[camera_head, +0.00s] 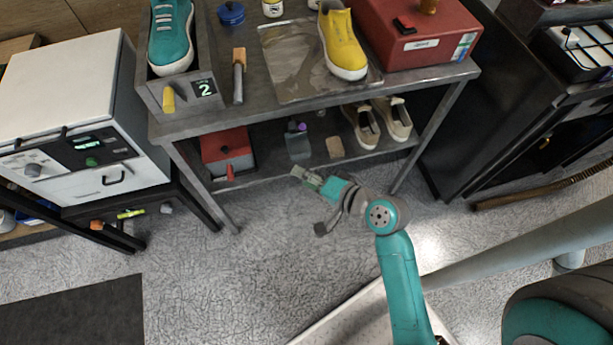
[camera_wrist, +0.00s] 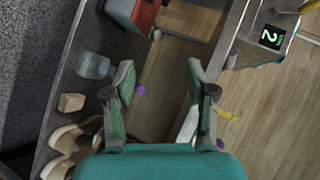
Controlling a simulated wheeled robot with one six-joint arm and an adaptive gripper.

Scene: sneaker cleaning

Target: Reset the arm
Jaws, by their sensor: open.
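My gripper (camera_head: 306,178) is open and empty in front of the bench, at about the height of its lower shelf. In the wrist view its two green fingers (camera_wrist: 160,82) stand apart with nothing between them. My teal arm (camera_head: 398,275) reaches up from the bottom right of the head view. The metal bench (camera_head: 290,117) stands ahead, and the gripper appears apart from it. A teal sneaker (camera_head: 170,38) rests in a grey tray marked 2, and a yellow shoe (camera_head: 341,42) stands on a shiny sheet (camera_head: 290,62) on the bench top.
The lower shelf (camera_head: 270,176) holds a red box (camera_head: 227,150), a clear bottle (camera_head: 298,145), a tan block (camera_head: 335,147) and beige shoes (camera_head: 362,127). A brush (camera_head: 239,75) and a red case (camera_head: 415,35) are on top. A white machine (camera_head: 75,115) stands left. Floor in front is clear.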

